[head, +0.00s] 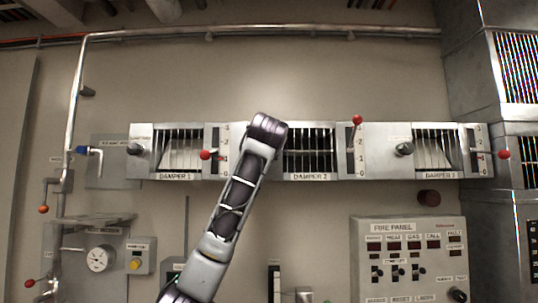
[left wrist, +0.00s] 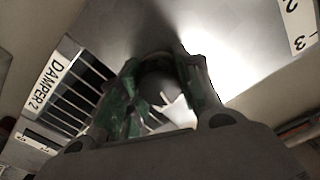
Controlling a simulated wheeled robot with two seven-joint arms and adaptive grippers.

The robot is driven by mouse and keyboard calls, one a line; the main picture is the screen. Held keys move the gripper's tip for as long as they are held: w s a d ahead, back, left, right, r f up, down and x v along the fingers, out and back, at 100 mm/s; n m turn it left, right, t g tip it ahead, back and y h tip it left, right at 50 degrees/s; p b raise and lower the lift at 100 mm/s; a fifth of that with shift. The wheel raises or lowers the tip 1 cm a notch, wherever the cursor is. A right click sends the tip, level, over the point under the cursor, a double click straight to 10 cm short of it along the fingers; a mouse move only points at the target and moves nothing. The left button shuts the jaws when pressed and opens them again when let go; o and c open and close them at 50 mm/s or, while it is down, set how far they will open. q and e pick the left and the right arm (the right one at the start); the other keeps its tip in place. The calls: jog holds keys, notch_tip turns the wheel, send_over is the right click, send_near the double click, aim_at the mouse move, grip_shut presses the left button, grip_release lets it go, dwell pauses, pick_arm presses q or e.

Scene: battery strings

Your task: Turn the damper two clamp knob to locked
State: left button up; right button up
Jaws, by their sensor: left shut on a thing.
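In the head view my left arm reaches up from below to the left side of the damper two unit, labelled on its strip (head: 311,177). Its wrist covers the clamp knob and my fingers there. In the left wrist view my left gripper (left wrist: 165,80) has its greenish fingers closed around the dark round clamp knob (left wrist: 154,87), beside the DAMPER 2 label (left wrist: 47,83). A pale pointed shape shows between the fingers. I cannot tell which way the knob points. My right gripper is not in view.
Damper two's red-balled lever (head: 357,119) is raised, right of its grille (head: 309,150). Damper one's knob (head: 134,149) and damper three's knob (head: 404,149) stand to either side. A fire panel (head: 409,226) is below right, a gauge (head: 100,258) below left.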

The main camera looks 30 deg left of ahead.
pick_arm(q)
jog(key=n+b, duration=0.1)
jog(key=n, duration=0.4)
jog(key=shift+d+n, duration=0.1)
jog(key=shift+n, duration=0.2)
jog(key=n, duration=0.3)
jog(key=shift+b, duration=0.4)
jog(key=shift+n, duration=1.5)
